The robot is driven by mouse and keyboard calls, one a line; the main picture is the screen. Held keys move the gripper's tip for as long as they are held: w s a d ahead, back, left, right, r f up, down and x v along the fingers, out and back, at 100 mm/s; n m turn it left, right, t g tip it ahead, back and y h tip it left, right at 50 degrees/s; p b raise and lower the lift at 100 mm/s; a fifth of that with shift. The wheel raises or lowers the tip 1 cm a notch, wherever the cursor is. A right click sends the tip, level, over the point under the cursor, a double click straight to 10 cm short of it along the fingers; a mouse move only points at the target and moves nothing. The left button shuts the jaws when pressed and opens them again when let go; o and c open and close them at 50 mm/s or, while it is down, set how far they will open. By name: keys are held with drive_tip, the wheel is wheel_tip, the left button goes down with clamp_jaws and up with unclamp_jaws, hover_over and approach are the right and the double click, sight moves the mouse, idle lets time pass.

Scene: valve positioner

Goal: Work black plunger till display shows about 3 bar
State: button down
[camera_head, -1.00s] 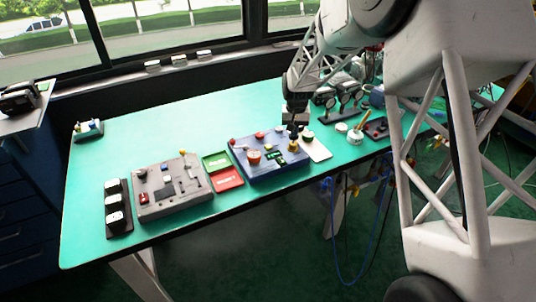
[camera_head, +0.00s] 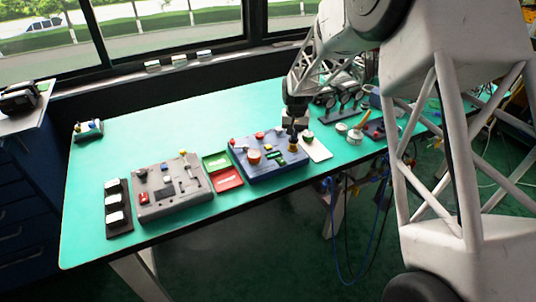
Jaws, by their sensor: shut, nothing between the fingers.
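The blue panel box (camera_head: 262,174) stands on the green table and carries a red-orange knob (camera_head: 254,156), a small green display (camera_head: 275,159), a yellow knob (camera_head: 293,147) and small red and yellow parts. My gripper (camera_head: 293,138) is shut and empty. It points down over the right end of the blue box, close to the yellow knob. I cannot tell whether it touches anything. The black plunger cannot be picked out; my dark fingers may hide it. The display's reading is too small to read.
A grey panel box (camera_head: 172,200), red tray (camera_head: 227,180) and green tray (camera_head: 215,161) stand to the left. A white card (camera_head: 317,149) lies right of the blue box. Gauges (camera_head: 345,100) and a white pot (camera_head: 355,136) are further right.

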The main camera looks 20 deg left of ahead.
idle(0.3)
drive_tip(key=shift+r, duration=1.55)
drive_tip(key=shift+f, duration=0.25)
drive_tip(key=shift+f, duration=1.1)
idle(1.8)
drive_tip(key=shift+r, duration=1.35)
drive_tip(key=shift+r, duration=0.1)
drive_tip(key=shift+r, duration=2.45)
